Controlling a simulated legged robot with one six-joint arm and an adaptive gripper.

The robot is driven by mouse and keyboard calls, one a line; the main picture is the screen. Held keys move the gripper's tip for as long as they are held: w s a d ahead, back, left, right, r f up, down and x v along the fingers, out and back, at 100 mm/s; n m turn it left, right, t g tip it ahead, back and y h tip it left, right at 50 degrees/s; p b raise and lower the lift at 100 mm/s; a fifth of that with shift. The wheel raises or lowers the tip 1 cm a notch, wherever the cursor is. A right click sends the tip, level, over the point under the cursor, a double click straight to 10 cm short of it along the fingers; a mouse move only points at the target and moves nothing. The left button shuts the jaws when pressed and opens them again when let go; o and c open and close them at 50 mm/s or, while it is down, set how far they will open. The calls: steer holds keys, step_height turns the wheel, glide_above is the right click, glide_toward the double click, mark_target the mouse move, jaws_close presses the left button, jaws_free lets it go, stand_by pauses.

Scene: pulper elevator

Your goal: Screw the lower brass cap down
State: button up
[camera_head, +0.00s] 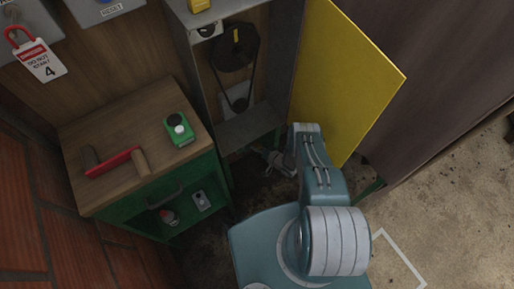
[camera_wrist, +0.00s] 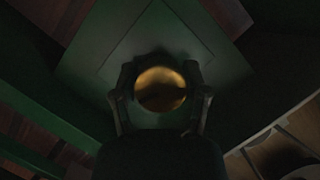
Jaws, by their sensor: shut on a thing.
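The lower brass cap (camera_wrist: 160,90) shows in the wrist view as a round gold disc in front of a dark green panel. My gripper (camera_wrist: 160,97) has one finger on each side of the cap and is shut on it. Shadow hides the exact contact and how far the cap sits on its thread.
The yellow door (camera_head: 345,75) stands open to the right of the grey cabinet (camera_head: 190,70), which holds a belt and pulleys. A green bench (camera_head: 115,130) with a wooden top stands left, with a red-and-wood tool and a green box on it. Bare floor (camera_head: 450,200) lies right.

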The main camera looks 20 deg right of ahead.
steer(key=shift+w+d+r+m, duration=0.1)
steer(key=shift+w+d+m, duration=0.1)
steer(key=shift+m, duration=0.1)
steer(key=o, duration=1)
steer(key=shift+o, duration=0.7)
steer(key=shift+s+a, duration=0.1)
